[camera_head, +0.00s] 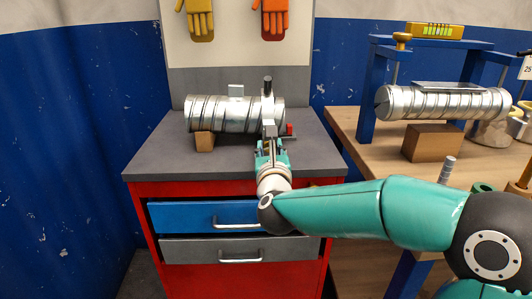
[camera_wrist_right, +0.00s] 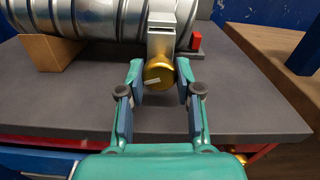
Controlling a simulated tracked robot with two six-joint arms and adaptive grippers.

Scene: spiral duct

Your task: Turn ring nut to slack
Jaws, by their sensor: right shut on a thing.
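The brass ring nut (camera_wrist_right: 157,73) shows in the right wrist view at the lower end of a grey metal clamp block (camera_wrist_right: 162,40). A pale mark on its face lies nearly level. My right gripper (camera_wrist_right: 160,76) is shut on the nut, one finger at each side. The spiral duct (camera_head: 220,113) lies on the grey bench top, with the clamp band (camera_head: 268,106) around its right part. In the head view my right gripper (camera_head: 271,152) is in front of the clamp and hides the nut. My left gripper is not in view.
A wooden block (camera_head: 204,141) supports the duct's left part. A small red piece (camera_head: 290,130) is just right of the clamp. Drawers (camera_head: 200,215) are below the bench top.

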